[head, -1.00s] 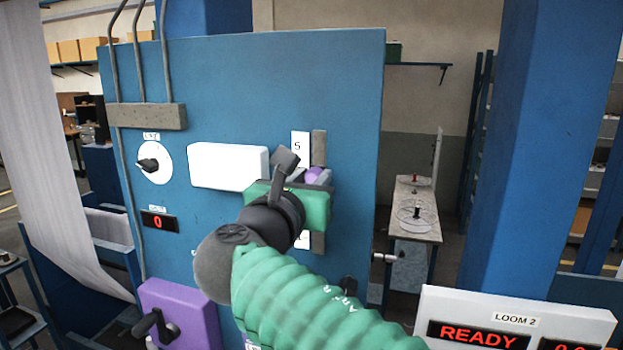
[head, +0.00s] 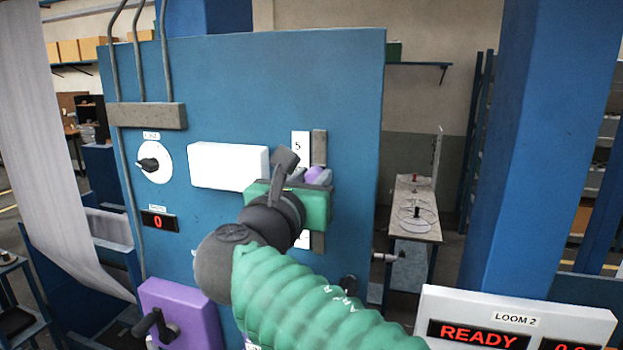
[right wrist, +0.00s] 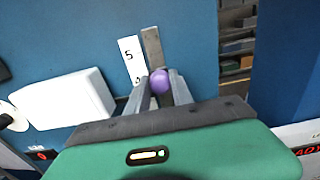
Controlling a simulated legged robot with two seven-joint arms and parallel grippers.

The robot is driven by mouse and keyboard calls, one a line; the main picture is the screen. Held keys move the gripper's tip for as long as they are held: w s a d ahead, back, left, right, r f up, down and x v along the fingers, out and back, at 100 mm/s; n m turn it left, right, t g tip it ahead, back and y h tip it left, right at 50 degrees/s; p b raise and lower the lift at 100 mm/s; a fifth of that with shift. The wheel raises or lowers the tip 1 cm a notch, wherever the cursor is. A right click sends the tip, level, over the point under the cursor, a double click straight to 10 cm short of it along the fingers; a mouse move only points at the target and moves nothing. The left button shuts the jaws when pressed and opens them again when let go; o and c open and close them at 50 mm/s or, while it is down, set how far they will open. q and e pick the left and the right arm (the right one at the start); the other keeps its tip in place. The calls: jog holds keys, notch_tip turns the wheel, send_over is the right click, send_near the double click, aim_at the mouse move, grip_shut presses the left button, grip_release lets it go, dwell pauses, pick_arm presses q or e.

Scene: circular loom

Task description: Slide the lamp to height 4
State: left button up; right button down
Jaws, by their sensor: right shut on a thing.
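A purple knob (head: 314,174) sits on a grey vertical rail (head: 319,147) on the blue panel. My right gripper (head: 318,179) is shut on the knob. In the right wrist view the knob (right wrist: 159,82) lies between the two grey fingers. A white scale strip (head: 299,143) stands left of the rail, with a 5 near its top; my gripper hides its middle, so the knob's exact mark cannot be read. A white box (head: 228,166), perhaps the lamp, is left of the strip. My left gripper is not in view.
A dial (head: 154,162) and a red display reading 0 (head: 159,221) are on the blue panel (head: 250,85) at left. A purple box with a crank (head: 190,305) is below. A READY display (head: 480,334) stands at lower right.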

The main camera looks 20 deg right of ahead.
dwell(0.3)
jog(key=shift+f, duration=0.15)
jog(key=c, duration=1.4)
grip_release()
jog(key=shift+o, duration=1.3)
jog(key=shift+s+a, duration=0.2)
jog(key=shift+a, duration=0.05)
jog(key=b+v, duration=0.5)
jog(key=v, duration=1.2)
jog(key=shift+a, duration=0.2)
